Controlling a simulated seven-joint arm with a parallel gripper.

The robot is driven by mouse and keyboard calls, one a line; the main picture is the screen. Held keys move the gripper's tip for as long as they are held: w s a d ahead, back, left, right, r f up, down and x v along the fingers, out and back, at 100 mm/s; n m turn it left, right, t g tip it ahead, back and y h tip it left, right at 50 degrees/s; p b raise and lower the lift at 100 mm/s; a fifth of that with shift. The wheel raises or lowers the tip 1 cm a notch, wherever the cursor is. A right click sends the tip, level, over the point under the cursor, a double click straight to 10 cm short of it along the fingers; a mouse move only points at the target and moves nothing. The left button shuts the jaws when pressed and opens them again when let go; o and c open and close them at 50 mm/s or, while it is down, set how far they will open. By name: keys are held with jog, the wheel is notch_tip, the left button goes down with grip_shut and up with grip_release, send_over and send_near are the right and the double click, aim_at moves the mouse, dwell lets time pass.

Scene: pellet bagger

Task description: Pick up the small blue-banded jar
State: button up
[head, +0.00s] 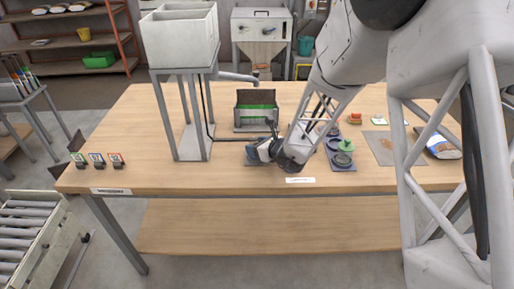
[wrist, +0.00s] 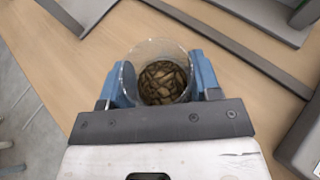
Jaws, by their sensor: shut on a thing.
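A clear round jar (wrist: 163,88) with brown pellets inside sits between the two blue fingers of my gripper (wrist: 165,78) in the wrist view. The fingers touch it on both sides, and I look down into its open top. Any blue band is not visible from here. In the head view my gripper (head: 262,150) is low over the front middle of the table, and the jar is mostly hidden by it. I cannot tell whether the jar rests on the table or is lifted.
The wooden table (head: 225,178) carries a hopper stand (head: 185,125) left of my gripper and a green-fronted box (head: 257,112) behind it. A dark tray (head: 341,165) with round items is to the right. Small cards (head: 97,160) stand at the left.

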jog(key=shift+r, duration=0.65)
notch_tip(320, 180, up, 2)
jog(key=shift+s, duration=0.15)
jog(key=s+d, duration=0.2)
jog(key=s, duration=0.5)
jog(key=s+d+r, duration=0.1)
jog(key=s, duration=0.7)
jog(key=shift+s+d, duration=0.15)
jog(key=shift+d, duration=0.2)
jog(key=shift+r, duration=0.15)
jog(key=n+g+y, duration=0.2)
send_near(257, 139)
jog(key=w+d+r, duration=0.1)
jog(key=d+r, duration=0.3)
jog(key=d, duration=0.2)
jog(key=w+d+n+g, duration=0.1)
jog(key=w+d, duration=0.2)
jog(key=d, duration=0.5)
jog(key=w+d+r+n+g, duration=0.1)
jog(key=w+d, duration=0.3)
jog(key=d, duration=0.5)
jog(key=shift+w+d+r+n+g+y, duration=0.2)
jog(key=shift+n+g+y, duration=0.1)
jog(key=shift+y, duration=0.1)
jog(key=shift+f, duration=0.15)
